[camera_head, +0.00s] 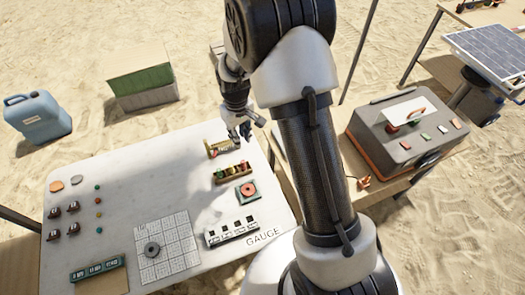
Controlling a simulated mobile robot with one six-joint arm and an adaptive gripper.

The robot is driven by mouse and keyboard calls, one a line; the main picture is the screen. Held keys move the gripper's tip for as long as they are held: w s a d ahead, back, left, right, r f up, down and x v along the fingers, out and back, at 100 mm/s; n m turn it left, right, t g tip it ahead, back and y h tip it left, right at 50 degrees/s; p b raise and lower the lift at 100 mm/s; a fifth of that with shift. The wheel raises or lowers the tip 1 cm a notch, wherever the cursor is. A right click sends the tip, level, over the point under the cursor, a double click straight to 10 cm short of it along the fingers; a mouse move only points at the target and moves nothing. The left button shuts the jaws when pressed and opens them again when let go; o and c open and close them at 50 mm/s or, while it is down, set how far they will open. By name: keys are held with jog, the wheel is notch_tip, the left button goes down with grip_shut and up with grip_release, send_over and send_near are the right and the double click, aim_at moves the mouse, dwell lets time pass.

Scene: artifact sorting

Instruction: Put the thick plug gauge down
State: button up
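My gripper (242,136) hangs low over the far right part of the white table (120,185), fingers pointing down. I cannot make out for certain which piece is the thick plug gauge. A second wooden rack (233,173) with red, yellow and green pieces stands nearer. A strip with black squares (232,231) lies beside the printed word GAUGE.
A red ring block (247,191) lies near the right edge. A gridded plate (167,245) bears a grey ring (152,250). Several dark-capped pieces (73,207) and small discs are at left. A grey case (405,135) stands on the right table. The table's middle is clear.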

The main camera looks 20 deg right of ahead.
jog(key=s+r+m+t, duration=0.1)
jog(key=s+r, duration=0.5)
jog(key=r, duration=0.4)
jog(key=s+r+m+t, duration=0.1)
jog(key=s+r, duration=0.5)
jog(key=r, duration=0.5)
jog(key=s+r+t, duration=0.1)
jog(key=s+r, duration=0.1)
jog(key=s, duration=0.5)
jog(key=s+r+m+t, duration=0.1)
jog(key=s+r, duration=0.2)
jog(key=s, duration=0.5)
jog(key=shift+s, duration=0.25)
jog(key=shift+f+b, duration=0.6)
